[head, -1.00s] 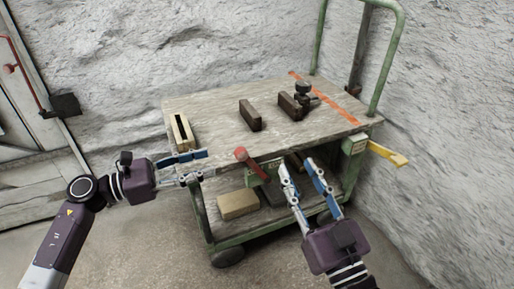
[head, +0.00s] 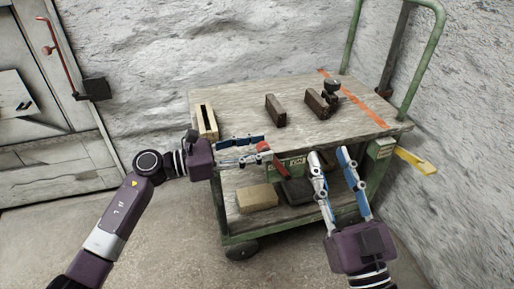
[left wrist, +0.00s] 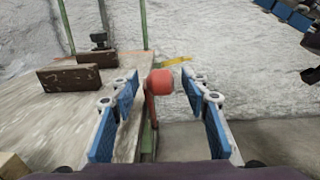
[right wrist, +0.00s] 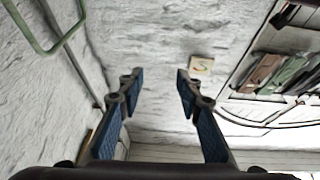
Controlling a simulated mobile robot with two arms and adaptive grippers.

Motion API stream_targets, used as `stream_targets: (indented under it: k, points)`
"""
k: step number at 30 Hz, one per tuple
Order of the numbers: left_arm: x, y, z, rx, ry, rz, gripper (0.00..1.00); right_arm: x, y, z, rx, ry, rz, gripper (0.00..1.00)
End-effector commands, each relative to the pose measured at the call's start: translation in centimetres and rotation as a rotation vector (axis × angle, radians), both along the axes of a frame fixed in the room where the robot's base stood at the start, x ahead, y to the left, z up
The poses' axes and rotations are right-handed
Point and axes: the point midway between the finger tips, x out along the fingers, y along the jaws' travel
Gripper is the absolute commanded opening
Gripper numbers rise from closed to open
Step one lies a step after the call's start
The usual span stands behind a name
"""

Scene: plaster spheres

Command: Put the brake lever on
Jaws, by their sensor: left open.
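The brake lever, a red bar with a round red knob (head: 263,146), sticks out from the front edge of the cart (head: 235,239). In the left wrist view the knob (left wrist: 160,82) shows between the two fingertips, with a gap on each side. My left gripper (head: 267,148) is open at the knob, its fingers pointing right along the cart's front edge. My right gripper (head: 329,153) is open and empty, in front of the cart to the right of the lever.
On the cart top lie two dark blocks (head: 275,110) (head: 317,103), a dark clamp-like part (head: 331,91) and a slotted wooden block (head: 205,121). A tan block (head: 257,197) sits on the lower shelf. A yellow bar (head: 417,162) sticks out right. Floor at left is clear.

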Motion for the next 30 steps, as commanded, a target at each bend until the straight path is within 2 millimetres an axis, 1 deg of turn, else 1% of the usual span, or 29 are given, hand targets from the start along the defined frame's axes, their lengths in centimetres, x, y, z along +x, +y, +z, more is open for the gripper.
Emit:
stream_targets:
  k: [1,2,12,13,23,26,29,30]
  points:
    - [0.0,0.0,0.0,0.000,0.000,0.000,0.42,0.0,0.0,0.0,0.000,0.000,0.000,0.33]
    - [0.0,0.0,0.0,0.000,0.000,0.000,0.39,0.0,0.0,0.0,0.000,0.000,0.000,0.33]
    - [-0.1,-0.1,0.0,0.001,0.000,-0.004,0.01,0.0,0.0,0.0,0.000,0.001,0.000,0.33]
    - [-0.2,-0.1,0.0,0.001,0.000,-0.005,0.00,0.0,0.0,0.0,0.000,0.001,0.000,0.33]
    - [-0.3,-0.2,0.0,0.004,0.003,-0.010,0.00,0.2,0.0,-0.2,-0.004,0.016,-0.001,0.33]
    - [-0.3,-0.3,0.1,0.011,0.005,-0.010,0.00,0.5,-0.1,-1.4,-0.020,0.071,-0.006,0.33]
    - [-0.2,-0.5,0.3,0.022,0.008,-0.012,0.00,1.0,-0.2,-3.0,-0.041,0.147,-0.010,0.33]
    - [-0.2,-0.6,0.4,0.028,0.010,-0.012,0.00,1.2,-0.3,-3.8,-0.051,0.186,-0.012,0.33]
